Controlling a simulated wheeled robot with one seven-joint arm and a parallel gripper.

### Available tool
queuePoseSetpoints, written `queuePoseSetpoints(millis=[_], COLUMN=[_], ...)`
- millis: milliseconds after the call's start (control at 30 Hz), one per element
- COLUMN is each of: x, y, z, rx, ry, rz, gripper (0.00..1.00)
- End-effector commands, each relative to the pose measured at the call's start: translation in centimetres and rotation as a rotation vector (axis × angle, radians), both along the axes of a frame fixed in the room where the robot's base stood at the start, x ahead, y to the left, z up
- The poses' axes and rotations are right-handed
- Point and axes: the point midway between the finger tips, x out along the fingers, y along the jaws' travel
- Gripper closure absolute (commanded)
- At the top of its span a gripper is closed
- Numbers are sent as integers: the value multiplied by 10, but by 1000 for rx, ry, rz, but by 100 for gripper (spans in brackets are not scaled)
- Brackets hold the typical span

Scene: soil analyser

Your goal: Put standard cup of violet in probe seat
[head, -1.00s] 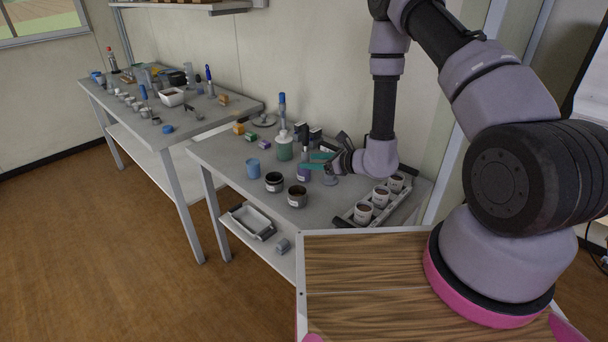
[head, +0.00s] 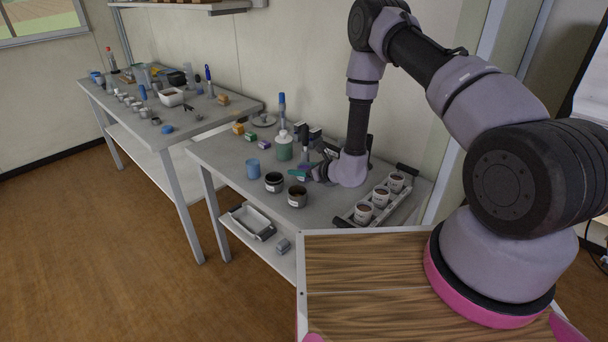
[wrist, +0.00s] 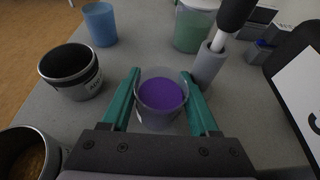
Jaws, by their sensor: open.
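The standard cup of violet (wrist: 161,92) is a small clear cup with violet liquid, standing upright on the table. In the wrist view it sits between the two teal fingers of my gripper (wrist: 163,98), one finger on each side. My gripper is open around it. In the head view my gripper (head: 314,174) is low over the table, and it mostly hides the cup. A grey upright holder with a black-handled probe (wrist: 209,62) stands just behind the cup to the right. I cannot tell for certain which part is the probe seat.
Two dark cups (head: 274,182) and a blue cup (head: 253,169) stand to the left. A bottle of green liquid (head: 284,149) is behind. A rack with three white cups (head: 364,213) is at the right. The table's front left is clear.

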Motion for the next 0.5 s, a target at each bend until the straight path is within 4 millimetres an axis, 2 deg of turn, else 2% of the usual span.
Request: queuePoseSetpoints(millis=[100, 333, 367, 500], x=[7, 8, 8, 8], y=[6, 7, 7, 7], z=[-4, -5, -5, -5], rx=[-1, 0, 0, 0], ry=[0, 1, 1, 0], rz=[-1, -1, -1, -1], gripper=[39, 39, 47, 100])
